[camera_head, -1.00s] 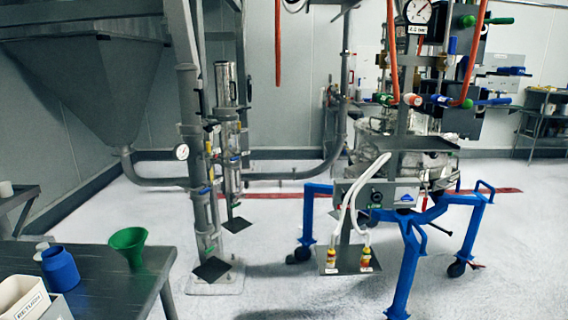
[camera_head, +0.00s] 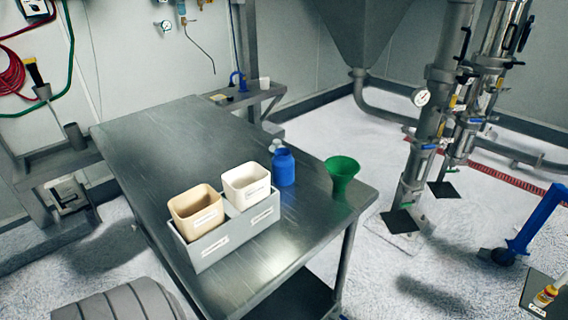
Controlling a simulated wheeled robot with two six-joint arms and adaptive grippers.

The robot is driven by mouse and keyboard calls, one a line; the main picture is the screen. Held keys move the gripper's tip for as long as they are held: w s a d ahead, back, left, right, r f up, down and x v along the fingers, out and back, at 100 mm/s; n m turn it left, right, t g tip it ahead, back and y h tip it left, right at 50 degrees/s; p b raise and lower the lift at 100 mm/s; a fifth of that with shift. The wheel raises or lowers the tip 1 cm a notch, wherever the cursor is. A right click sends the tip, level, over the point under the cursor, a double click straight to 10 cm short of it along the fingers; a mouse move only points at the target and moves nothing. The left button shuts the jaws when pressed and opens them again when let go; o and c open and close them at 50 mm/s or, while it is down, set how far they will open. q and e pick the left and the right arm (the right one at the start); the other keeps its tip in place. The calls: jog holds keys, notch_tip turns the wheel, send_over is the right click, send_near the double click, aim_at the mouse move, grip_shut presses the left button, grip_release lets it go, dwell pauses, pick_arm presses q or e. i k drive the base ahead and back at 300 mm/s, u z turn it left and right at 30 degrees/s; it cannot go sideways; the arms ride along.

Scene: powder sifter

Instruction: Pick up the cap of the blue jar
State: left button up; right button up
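The blue jar (camera_head: 284,168) stands upright on the metal table (camera_head: 157,143), near its right edge. Its upper part is a narrower blue neck or cap; I cannot tell which at this size. Pale grey-white round items (camera_head: 276,145) show just behind the jar, too small to identify. Neither of my grippers is in view.
A green funnel (camera_head: 342,172) stands right of the jar at the table corner. A grey holder (camera_head: 226,241) with a tan bin (camera_head: 195,212) and a white bin (camera_head: 246,185) sits left of the jar. The far left of the tabletop is clear. Steel pipework (camera_head: 432,120) stands at right.

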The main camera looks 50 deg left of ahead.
aim_at(276, 143)
jog(key=u, duration=1.5)
